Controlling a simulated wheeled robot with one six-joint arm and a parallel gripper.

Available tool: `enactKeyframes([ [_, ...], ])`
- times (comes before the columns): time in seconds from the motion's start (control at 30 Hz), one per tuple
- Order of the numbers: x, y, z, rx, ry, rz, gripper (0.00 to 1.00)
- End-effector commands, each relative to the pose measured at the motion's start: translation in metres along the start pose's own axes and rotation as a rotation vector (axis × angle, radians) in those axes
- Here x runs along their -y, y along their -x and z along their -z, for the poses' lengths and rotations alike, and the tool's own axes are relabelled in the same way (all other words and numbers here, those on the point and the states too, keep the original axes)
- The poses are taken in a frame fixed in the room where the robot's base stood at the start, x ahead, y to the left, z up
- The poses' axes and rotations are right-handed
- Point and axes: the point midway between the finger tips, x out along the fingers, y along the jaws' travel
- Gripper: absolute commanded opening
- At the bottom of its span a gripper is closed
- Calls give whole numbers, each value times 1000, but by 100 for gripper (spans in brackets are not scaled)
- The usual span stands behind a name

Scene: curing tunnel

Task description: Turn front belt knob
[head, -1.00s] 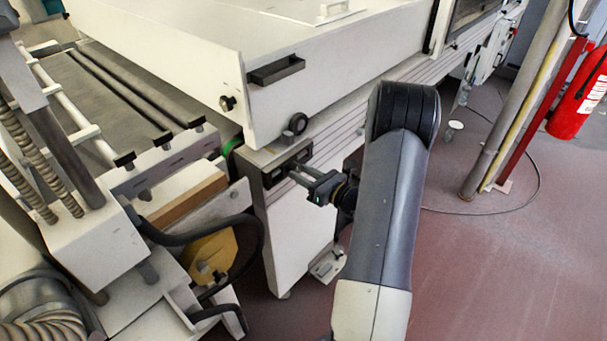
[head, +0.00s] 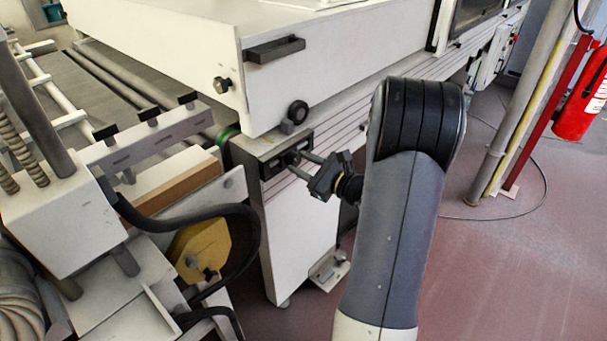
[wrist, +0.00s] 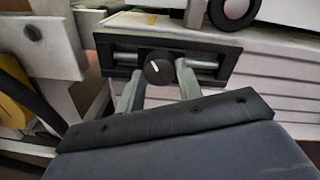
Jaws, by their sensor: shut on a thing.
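The front belt knob is a small round black knob with a white pointer line (wrist: 158,69). It sits in the middle of a dark recessed panel (wrist: 112,50) on the white end post of the machine. In the head view the knob (head: 291,157) is small and partly covered by the fingers. My gripper (wrist: 159,76) has one finger on each side of the knob and is shut on it. In the head view my gripper (head: 299,163) reaches the panel from the right. The pointer line slants down to the right in the wrist view.
A black round knob (head: 298,112) and a dark handle (head: 274,49) sit on the white housing above. A roller conveyor (head: 105,75) and black hoses (head: 190,213) are at the left. A red extinguisher (head: 580,105) hangs at the right. The red floor at the right is open.

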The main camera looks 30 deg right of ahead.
Motion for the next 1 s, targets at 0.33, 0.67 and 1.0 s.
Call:
enactKeyframes([
  [0.33,-1,0,1,-8,113,0,11],
  [0.67,-1,0,0,-10,124,0,11],
  [1.0,0,0,0,-9,123,0,51],
])
